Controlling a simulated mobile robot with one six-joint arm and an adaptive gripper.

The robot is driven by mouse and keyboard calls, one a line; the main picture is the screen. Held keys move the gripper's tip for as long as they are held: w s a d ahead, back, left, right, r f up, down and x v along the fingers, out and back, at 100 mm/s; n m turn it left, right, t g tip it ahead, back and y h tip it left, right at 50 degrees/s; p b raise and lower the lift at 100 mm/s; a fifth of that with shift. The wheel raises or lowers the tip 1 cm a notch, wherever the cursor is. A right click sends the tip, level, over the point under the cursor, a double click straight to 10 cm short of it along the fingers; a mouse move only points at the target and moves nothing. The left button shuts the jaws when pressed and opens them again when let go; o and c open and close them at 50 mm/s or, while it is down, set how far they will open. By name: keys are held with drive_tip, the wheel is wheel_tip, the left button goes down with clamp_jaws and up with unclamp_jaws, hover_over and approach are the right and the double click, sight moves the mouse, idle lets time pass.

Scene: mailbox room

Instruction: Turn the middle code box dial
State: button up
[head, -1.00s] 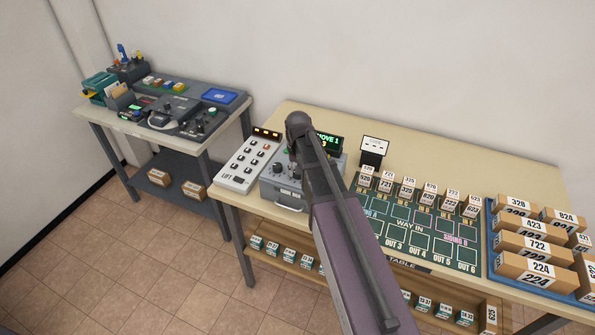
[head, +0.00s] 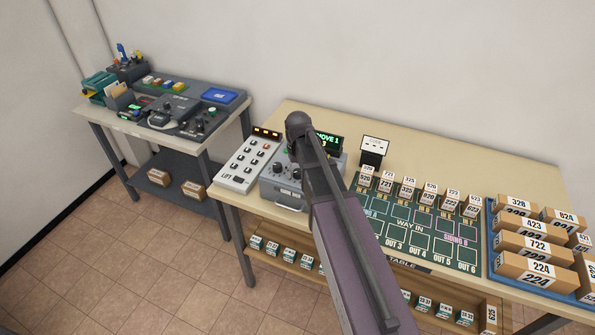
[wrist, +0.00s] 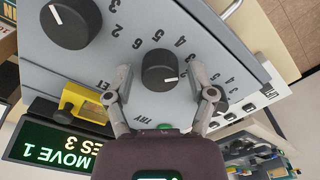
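The grey code box (head: 290,191) stands on the table between the lift panel and the green board; my arm hides its right part in the head view. In the wrist view a black dial (wrist: 160,70) with a white pointer mark and printed numbers sits between my fingertips. It appears to be the middle one. Another black dial (wrist: 70,22) is at upper left; a dark round shape behind the right finger may be a third. My gripper (wrist: 162,78) is open, one finger on each side of the dial, with visible gaps; contact does not show.
The lift panel (head: 243,165) is just left of the box. A display reading MOVE 1 (wrist: 50,145) and a yellow part (wrist: 85,103) are close to my gripper's left side in the wrist view. Small numbered blocks and boxes stand to the right on the table.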

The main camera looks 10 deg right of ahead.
drive_tip(key=shift+m, duration=0.3)
idle(0.4)
